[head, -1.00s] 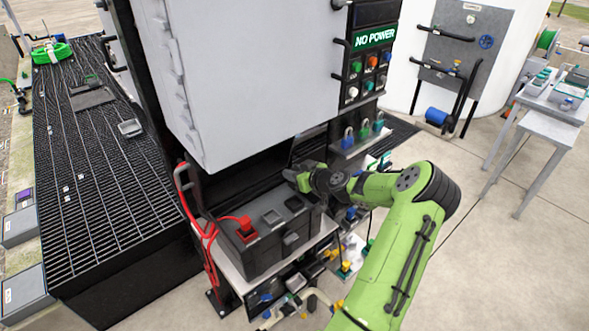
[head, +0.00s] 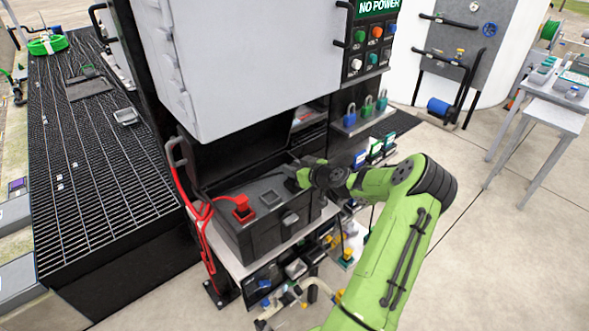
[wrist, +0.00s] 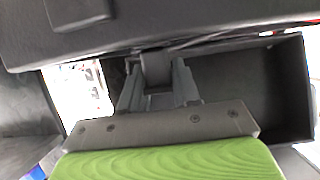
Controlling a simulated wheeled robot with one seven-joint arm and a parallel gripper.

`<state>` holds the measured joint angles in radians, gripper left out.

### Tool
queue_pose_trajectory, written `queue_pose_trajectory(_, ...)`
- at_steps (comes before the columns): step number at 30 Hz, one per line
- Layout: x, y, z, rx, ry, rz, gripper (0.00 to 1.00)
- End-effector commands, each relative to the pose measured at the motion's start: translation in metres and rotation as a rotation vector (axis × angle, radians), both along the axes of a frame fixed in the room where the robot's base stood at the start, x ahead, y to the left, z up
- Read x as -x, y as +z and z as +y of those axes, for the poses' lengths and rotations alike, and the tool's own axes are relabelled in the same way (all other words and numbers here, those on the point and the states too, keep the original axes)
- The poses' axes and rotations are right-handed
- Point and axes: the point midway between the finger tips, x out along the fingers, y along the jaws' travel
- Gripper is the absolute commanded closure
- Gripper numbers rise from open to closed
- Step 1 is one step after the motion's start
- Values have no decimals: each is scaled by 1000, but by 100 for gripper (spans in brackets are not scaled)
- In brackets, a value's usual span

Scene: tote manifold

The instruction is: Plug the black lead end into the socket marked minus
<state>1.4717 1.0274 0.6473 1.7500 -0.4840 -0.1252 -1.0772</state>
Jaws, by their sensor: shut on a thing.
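The black box (head: 262,232) stands on a pale shelf under the grey cabinet. A red lead end (head: 242,205) sits in its red socket on the left of the top. In the wrist view my gripper (wrist: 157,88) is shut on a dark block, the black lead end (wrist: 156,68). I cannot make out a minus mark, or whether the lead end touches a socket.
The grey cabinet (head: 250,75) overhangs the box closely from behind. A red lead (head: 205,232) loops down the box's left side. Several small parts (head: 297,268) lie on a lower shelf.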

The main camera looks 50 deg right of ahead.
Motion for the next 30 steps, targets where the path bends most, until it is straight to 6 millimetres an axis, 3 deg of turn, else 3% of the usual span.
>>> queue_pose_trajectory(3,0,-9,0,1,0,-1,100)
queue_pose_trajectory(12,0,-8,0,0,0,-1,100)
queue_pose_trajectory(13,0,-8,0,0,0,-1,64)
queue_pose_trajectory(18,0,-8,0,0,0,-1,39)
queue_pose_trajectory(26,1,-8,0,0,0,0,39)
queue_pose_trajectory(30,16,-2,0,2,-2,1,39)
